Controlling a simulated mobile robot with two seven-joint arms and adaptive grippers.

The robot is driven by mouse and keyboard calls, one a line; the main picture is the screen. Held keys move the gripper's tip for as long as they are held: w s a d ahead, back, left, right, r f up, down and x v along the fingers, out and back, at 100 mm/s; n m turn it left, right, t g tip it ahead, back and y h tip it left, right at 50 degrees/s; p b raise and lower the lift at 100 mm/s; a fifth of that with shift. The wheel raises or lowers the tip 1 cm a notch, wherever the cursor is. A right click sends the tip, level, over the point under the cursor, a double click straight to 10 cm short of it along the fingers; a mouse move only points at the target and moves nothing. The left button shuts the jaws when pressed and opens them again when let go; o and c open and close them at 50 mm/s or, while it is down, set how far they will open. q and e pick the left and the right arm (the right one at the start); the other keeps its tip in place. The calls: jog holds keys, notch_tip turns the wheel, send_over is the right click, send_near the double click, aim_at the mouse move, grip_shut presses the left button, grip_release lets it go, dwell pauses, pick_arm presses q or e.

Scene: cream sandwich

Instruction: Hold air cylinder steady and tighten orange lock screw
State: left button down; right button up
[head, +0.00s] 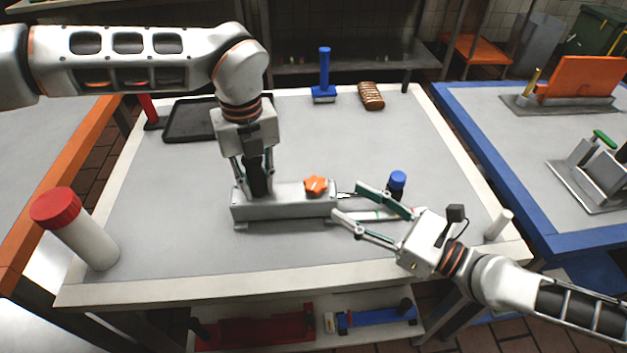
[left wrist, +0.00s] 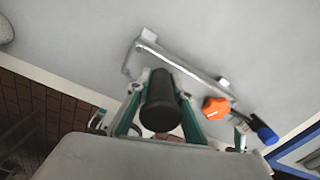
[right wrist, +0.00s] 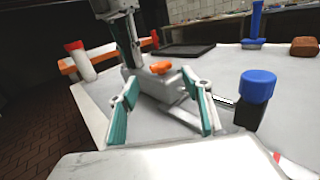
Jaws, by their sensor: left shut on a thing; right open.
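A black cylinder (head: 257,178) stands upright at the left end of a long grey metal fixture (head: 295,203) on the table. My left gripper (head: 254,184) comes from above and is shut on this cylinder. The left wrist view also shows the cylinder (left wrist: 158,103) between the fingers. The orange lock screw (head: 316,185) sits on top of the fixture's right part. My right gripper (head: 346,200) is open and empty at the fixture's right end, apart from the screw. In the right wrist view the screw (right wrist: 160,67) appears between the fingertips.
A blue-capped dark bottle (head: 397,182) stands just behind the right gripper. A red-capped white bottle (head: 88,235) is at front left. A dark tray (head: 188,122), blue-handled tool (head: 324,80) and brown bread-like item (head: 371,96) lie at the back. The table's front strip is clear.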

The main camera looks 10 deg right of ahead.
aim_at(325, 189)
jog(key=shift+x, duration=5.15)
jog(key=shift+f, duration=0.1)
jog(key=c, duration=1.1)
